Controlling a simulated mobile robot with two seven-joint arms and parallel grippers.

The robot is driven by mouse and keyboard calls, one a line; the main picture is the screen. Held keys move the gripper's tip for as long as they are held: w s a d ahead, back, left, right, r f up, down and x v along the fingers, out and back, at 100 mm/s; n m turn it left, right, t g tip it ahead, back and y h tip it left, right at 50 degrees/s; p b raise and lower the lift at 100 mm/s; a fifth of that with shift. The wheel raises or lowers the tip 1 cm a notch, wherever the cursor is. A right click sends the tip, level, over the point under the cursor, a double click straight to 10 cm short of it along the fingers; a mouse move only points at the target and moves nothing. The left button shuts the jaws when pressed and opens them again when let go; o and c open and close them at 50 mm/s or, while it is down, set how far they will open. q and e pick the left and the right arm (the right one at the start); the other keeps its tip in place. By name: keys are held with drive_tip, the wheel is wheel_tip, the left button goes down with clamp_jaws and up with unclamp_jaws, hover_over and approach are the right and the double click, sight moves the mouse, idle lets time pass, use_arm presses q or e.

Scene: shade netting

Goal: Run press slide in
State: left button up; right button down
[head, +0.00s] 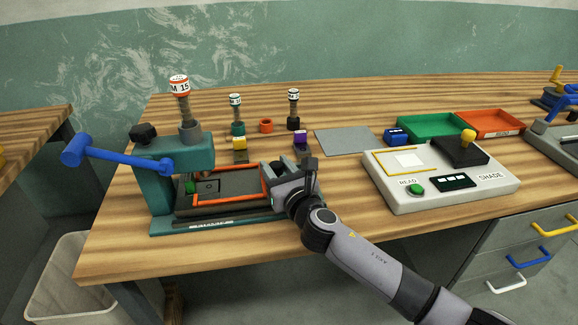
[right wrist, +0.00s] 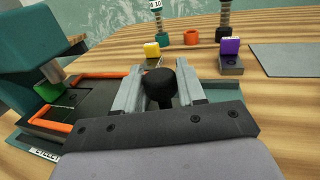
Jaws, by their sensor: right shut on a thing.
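The teal press (head: 175,157) stands on the bench at the left, with a blue lever handle (head: 112,158) reaching out left. Its slide (head: 227,184) is a dark plate with an orange frame, partly under the press head and partly out to the right. A green piece (head: 190,187) shows under the head; it also shows in the right wrist view (right wrist: 50,98). My right gripper (head: 288,174) is at the slide's right end. In the right wrist view its two fingers stand either side of a black round knob (right wrist: 160,86), shut on it. My left gripper is not in view.
A white shade reader (head: 440,190) with a green button stands to the right. Green (head: 430,126) and orange (head: 490,124) trays lie behind it. A grey mat (head: 343,140), yellow (head: 240,143) and purple (head: 301,138) blocks and spring-topped tools stand behind the slide.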

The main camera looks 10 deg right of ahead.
drive_tip(key=shift+s+a, duration=0.1)
drive_tip(key=shift+a, duration=0.15)
drive_tip(key=c, duration=0.8)
unclamp_jaws()
drive_tip(key=shift+o, duration=0.2)
drive_tip(key=shift+a, duration=0.1)
drive_tip(key=shift+s+d, duration=0.3)
drive_tip(key=shift+s, duration=0.15)
drive_tip(key=shift+p+v, duration=0.4)
drive_tip(key=shift+v, duration=2.6)
drive_tip(key=shift+s, duration=0.1)
